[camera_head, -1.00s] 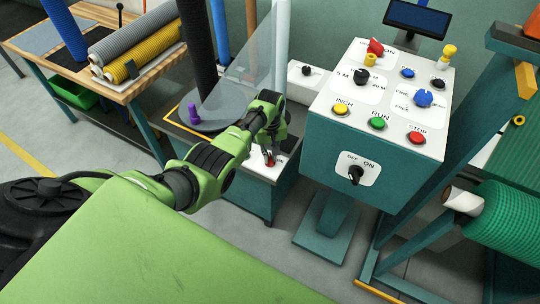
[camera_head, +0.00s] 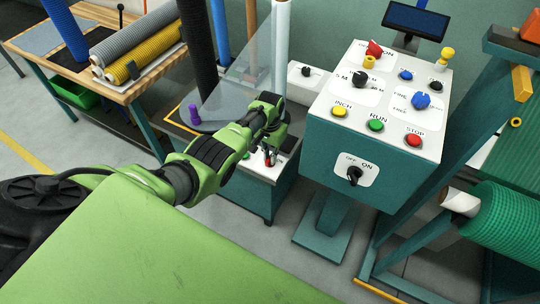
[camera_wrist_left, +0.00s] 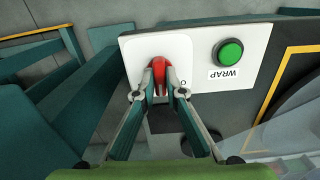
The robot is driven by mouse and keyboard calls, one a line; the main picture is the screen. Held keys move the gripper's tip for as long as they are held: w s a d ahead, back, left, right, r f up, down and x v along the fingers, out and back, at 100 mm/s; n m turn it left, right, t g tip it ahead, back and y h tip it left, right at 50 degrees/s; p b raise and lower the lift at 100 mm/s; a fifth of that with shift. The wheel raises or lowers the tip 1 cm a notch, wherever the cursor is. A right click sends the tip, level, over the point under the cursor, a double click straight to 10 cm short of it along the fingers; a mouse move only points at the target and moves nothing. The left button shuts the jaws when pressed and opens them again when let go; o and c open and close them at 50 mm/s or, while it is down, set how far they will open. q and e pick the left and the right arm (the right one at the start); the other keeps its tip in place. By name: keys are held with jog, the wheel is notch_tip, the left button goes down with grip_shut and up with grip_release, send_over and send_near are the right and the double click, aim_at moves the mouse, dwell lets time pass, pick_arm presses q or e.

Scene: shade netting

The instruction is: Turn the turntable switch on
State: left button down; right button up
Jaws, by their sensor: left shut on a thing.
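The turntable switch is a red knob on a white plate (camera_wrist_left: 178,53) on the turntable's base. In the left wrist view the red knob (camera_wrist_left: 158,72) stands between my left gripper's fingertips (camera_wrist_left: 160,95), which are shut on it. A letter shows at the plate's right edge; the rest of its label is hidden. In the head view my left gripper (camera_head: 269,155) reaches down to the base's white top (camera_head: 262,172), and its fingers mostly hide the red knob. The turntable disc (camera_head: 184,117) lies behind. My right gripper is not in view.
A green WRAP button (camera_wrist_left: 230,52) sits beside the switch. A teal control console (camera_head: 330,150) with several buttons and a black OFF/ON knob (camera_head: 355,175) stands right of my gripper.

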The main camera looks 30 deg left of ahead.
pick_arm(q)
jog(key=m, duration=0.4)
jog(key=shift+m, duration=2.2)
jog(key=c, duration=2.1)
grip_release()
